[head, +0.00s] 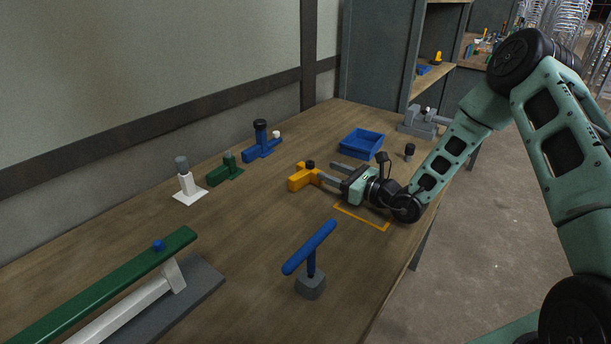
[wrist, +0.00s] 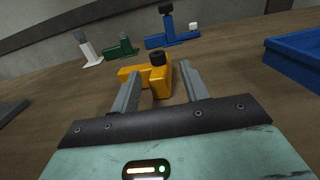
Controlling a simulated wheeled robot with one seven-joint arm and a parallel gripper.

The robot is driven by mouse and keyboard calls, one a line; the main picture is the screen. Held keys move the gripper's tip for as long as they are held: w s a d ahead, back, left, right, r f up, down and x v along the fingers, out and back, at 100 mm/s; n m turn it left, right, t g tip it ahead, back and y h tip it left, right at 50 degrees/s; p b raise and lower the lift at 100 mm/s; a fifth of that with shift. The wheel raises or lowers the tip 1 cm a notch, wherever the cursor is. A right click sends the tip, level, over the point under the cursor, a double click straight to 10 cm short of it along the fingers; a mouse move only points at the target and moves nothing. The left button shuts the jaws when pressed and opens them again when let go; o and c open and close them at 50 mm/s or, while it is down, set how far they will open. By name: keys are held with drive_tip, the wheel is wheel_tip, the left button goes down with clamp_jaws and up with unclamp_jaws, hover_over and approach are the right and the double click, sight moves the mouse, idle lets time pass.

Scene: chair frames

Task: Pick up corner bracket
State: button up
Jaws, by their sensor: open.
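The corner bracket appears to be the orange L-shaped piece (head: 300,182) with a black knob on top, lying on the bench. It also shows in the wrist view (wrist: 159,82), straight ahead of the palm. My gripper (head: 325,171) is low over the bench at the right side of the orange piece, with its fingers pointing at it. In the wrist view my gripper (wrist: 162,70) is open, and one arm of the orange piece reaches between the two grey fingers. A clear gap shows on the right; on the left the finger overlaps the piece's edge, so contact there is unclear.
A blue tray (head: 361,143) stands behind my gripper, with a small black-topped peg (head: 410,151) nearby. Blue (head: 262,143), green (head: 226,170) and white (head: 187,186) fixtures line the back. A blue-barred stand (head: 310,265) is in front. An orange outline (head: 362,217) marks bare bench.

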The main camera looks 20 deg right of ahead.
sight(309, 163)
drive_tip(key=shift+p+x, duration=0.45)
drive_tip(key=shift+x, duration=3.45)
drive_tip(key=shift+s+a+r, duration=0.15)
clamp_jaws()
